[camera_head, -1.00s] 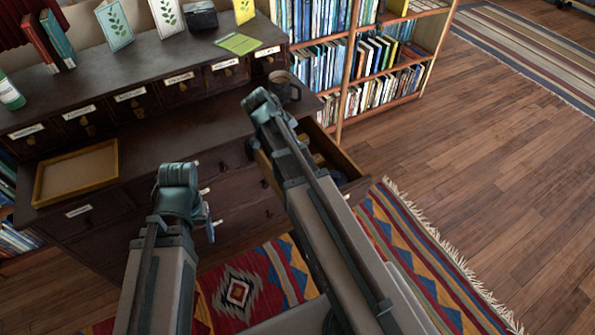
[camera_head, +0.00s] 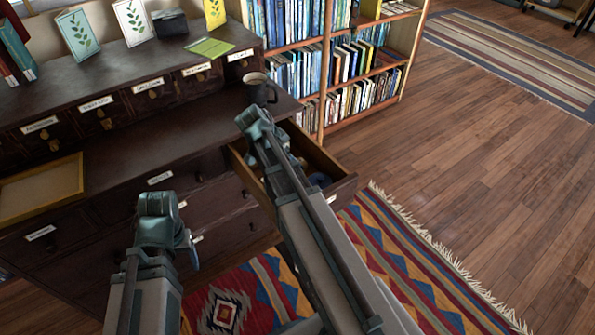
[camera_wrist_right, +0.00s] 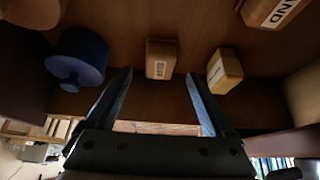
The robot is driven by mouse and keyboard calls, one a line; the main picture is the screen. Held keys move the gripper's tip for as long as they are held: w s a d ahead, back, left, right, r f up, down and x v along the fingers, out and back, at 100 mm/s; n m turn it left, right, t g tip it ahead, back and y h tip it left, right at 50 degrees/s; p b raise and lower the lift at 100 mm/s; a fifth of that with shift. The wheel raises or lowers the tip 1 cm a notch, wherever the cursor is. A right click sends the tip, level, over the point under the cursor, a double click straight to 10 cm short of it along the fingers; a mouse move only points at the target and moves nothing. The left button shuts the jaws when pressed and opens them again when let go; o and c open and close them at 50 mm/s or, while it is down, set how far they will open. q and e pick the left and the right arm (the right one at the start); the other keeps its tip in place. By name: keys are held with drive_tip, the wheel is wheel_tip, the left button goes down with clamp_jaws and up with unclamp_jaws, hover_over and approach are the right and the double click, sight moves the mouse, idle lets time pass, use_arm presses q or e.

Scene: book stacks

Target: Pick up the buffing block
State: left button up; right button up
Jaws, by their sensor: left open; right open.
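An open drawer (camera_head: 335,168) in the dark cabinet holds small items. In the right wrist view, a tan block with a small label (camera_wrist_right: 161,60) lies just ahead, between the fingers' lines. A yellowish block (camera_wrist_right: 224,71) lies right of it, and a larger block with a label ending in "AND" (camera_wrist_right: 272,12) is at the upper right. I cannot read which is the buffing block. My right gripper (camera_wrist_right: 159,80) is open and empty, facing the blocks; in the head view its arm hides it. My left gripper (camera_head: 190,250) is outside, in front of the cabinet.
A blue round container (camera_wrist_right: 78,58) lies left of the blocks. A mug (camera_head: 259,90) stands on the cabinet ledge near the drawer. A shallow tray (camera_head: 70,178) is at left. A bookcase (camera_head: 325,75) stands behind; the floor (camera_head: 480,160) at right is open.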

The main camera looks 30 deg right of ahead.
drive_tip(key=b+x, duration=0.4)
drive_tip(key=x, duration=0.1)
drive_tip(key=shift+d+f, duration=0.1)
drive_tip(key=shift+d, duration=0.05)
clamp_jaws()
idle(0.4)
wheel_tip(320, 180, up, 10)
drive_tip(key=p, duration=1)
drive_tip(key=shift+r, duration=0.2)
